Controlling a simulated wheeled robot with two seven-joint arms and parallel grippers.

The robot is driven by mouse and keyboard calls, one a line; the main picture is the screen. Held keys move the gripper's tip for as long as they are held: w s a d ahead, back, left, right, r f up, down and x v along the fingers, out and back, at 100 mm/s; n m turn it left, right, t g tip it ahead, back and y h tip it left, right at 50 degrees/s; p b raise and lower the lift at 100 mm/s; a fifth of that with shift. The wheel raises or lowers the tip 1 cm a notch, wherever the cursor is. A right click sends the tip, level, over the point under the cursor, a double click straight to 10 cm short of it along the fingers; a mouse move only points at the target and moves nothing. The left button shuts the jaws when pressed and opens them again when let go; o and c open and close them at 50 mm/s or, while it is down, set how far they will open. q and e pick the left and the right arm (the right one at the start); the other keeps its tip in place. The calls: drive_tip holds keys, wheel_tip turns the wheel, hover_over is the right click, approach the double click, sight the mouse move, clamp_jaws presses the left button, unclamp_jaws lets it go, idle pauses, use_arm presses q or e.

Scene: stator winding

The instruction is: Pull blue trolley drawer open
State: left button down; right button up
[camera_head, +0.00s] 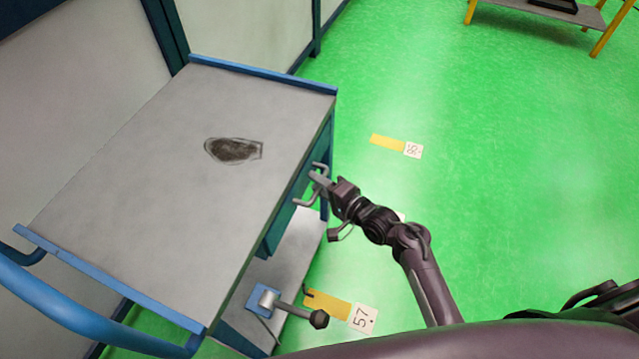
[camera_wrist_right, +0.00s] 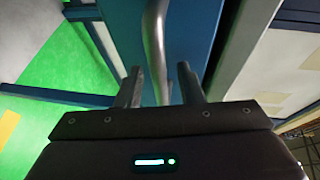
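The blue trolley (camera_head: 150,150) stands at the left with a grey top. Its drawer (camera_head: 288,205) is under the top on the right side and looks flush with the trolley body. The metal bar handle (camera_wrist_right: 154,45) on the blue drawer front runs between my right gripper's fingers in the wrist view. My right gripper (camera_head: 314,183) is at the drawer front in the head view, and its fingers (camera_wrist_right: 160,88) are spread on either side of the bar. I cannot tell whether they touch it. My left gripper is not in view.
A dark patch (camera_head: 234,150) marks the trolley top. A blue bracket with a dark knob (camera_head: 318,319) sticks out low on the trolley's side. The green floor (camera_head: 480,170) to the right is clear, with flat yellow markers (camera_head: 387,142). A yellow-legged table (camera_head: 560,12) stands far back.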

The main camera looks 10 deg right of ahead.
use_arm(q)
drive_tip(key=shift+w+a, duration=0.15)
use_arm(e)
drive_tip(key=shift+c, duration=0.4)
clamp_jaws()
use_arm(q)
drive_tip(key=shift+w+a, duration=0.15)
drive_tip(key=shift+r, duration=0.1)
use_arm(e)
drive_tip(key=shift+s, duration=0.1)
